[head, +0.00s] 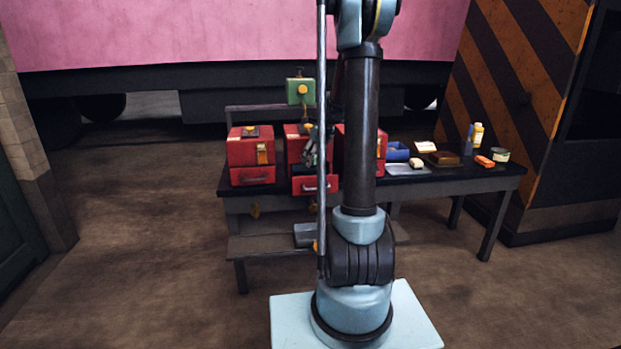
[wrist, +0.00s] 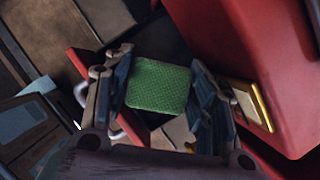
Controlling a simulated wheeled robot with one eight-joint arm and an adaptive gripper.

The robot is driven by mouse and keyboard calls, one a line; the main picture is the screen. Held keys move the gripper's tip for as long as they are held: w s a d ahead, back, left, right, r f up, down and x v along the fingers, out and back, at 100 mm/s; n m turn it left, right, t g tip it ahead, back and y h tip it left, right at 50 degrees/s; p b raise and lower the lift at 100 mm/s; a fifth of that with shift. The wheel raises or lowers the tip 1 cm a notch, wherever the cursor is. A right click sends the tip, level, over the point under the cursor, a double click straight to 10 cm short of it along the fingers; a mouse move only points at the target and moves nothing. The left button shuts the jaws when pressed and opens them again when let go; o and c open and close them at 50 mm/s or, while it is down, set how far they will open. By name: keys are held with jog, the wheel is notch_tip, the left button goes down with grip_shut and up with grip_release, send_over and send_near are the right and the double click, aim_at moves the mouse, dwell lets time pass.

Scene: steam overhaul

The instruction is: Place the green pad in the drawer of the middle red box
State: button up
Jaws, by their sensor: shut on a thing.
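The green pad (wrist: 160,87) is held between the two fingers of my gripper (wrist: 160,98), which is shut on it. In the head view my gripper (head: 309,158) is in front of the middle red box (head: 292,145), above its drawer (head: 316,186), which is pulled out toward the front. The drawer front and its pale handle (wrist: 82,95) show on the left in the wrist view, and the red box body (wrist: 275,60) fills the right. The dark drawer interior shows partly around the pad. The pad cannot be made out in the head view.
Red boxes stand on both sides: the left one (head: 249,150) and the right one (head: 345,145), partly behind my arm.

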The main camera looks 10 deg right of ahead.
notch_tip(320, 180, down, 8)
jog(key=shift+f, duration=0.1)
jog(key=shift+w+f, duration=0.15)
jog(key=shift+f, duration=0.05)
dwell(0.4)
jog(key=o, duration=1.1)
jog(key=shift+r, duration=0.1)
